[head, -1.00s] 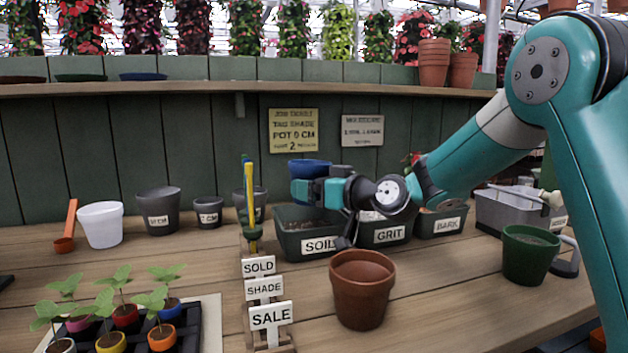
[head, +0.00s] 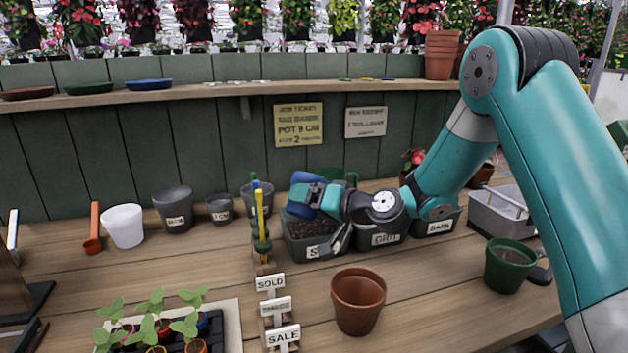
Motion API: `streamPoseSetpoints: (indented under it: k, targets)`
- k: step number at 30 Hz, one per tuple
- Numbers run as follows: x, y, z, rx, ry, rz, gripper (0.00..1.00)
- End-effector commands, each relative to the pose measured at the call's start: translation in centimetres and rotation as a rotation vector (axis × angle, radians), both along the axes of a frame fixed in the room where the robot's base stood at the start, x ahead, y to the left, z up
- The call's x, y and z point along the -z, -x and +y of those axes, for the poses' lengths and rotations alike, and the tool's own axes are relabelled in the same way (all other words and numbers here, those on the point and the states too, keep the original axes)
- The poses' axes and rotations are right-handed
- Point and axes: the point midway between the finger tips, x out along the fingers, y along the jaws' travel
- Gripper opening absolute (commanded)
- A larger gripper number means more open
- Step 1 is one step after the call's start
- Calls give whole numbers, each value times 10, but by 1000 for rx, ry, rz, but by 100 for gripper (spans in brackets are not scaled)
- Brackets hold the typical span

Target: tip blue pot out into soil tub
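The blue pot (head: 303,201) is in my gripper (head: 314,194), tipped on its side over the back left part of the soil tub. My gripper is shut on it. The soil tub (head: 299,248) is a dark box with brown soil inside, and my wrist covers part of its label. I cannot see into the pot, nor whether anything falls from it.
The grit tub (head: 379,241) and bark tub (head: 436,226) stand to the right. A stake with sign blocks (head: 271,284) stands close in front at left, and a terracotta pot (head: 358,301) stands in front. A green pot (head: 509,265) is at right.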

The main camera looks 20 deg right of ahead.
Motion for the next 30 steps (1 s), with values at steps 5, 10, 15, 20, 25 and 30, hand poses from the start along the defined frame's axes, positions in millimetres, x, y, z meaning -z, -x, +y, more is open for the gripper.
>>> streamPoseSetpoints:
  k: [5, 10, 15, 20, 25, 30]
  targets:
    - [-2, 4, 4, 0, -124, 128, 46]
    - [3, 8, 8, 0, -257, 260, 46]
    - [-10, 8, 8, 1, -398, 397, 46]
    - [-17, 10, 9, 0, -529, 530, 46]
    - [-22, 10, 10, 1, -638, 639, 46]
    - [-24, 9, 9, 0, -695, 695, 45]
